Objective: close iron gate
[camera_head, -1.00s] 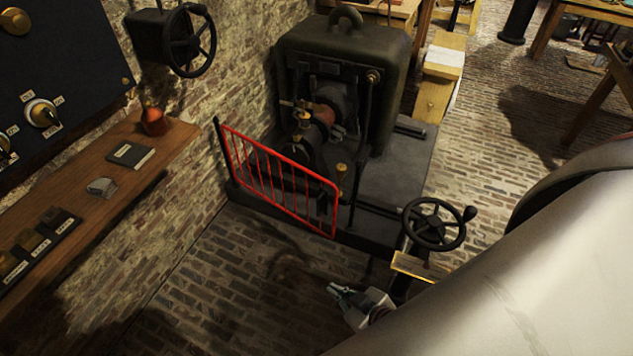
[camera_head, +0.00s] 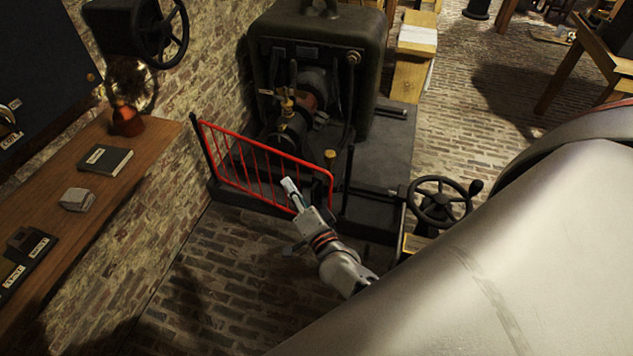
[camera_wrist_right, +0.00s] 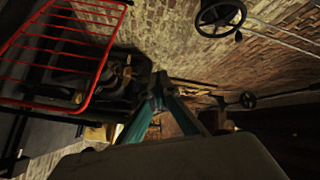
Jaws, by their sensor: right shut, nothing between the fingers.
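The red iron gate (camera_head: 262,147) has a red frame with thin vertical bars. It hangs from a dark post (camera_head: 205,150) by the brick wall and runs in front of the dark machine. Its free end is near a dark upright post (camera_head: 347,180), with a small gap in the picture; I cannot tell if it is latched. My right gripper (camera_head: 290,187) is shut and empty, at the lower rail near the free end, overlapping it in view; contact is unclear. In the right wrist view the gate (camera_wrist_right: 75,57) is at upper left, apart from the fingertips (camera_wrist_right: 162,93). My left gripper is out of view.
The dark machine (camera_head: 315,90) stands behind the gate on a raised base. A handwheel (camera_head: 440,203) stands right of the gate. Brick floor (camera_head: 215,270) in front is clear.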

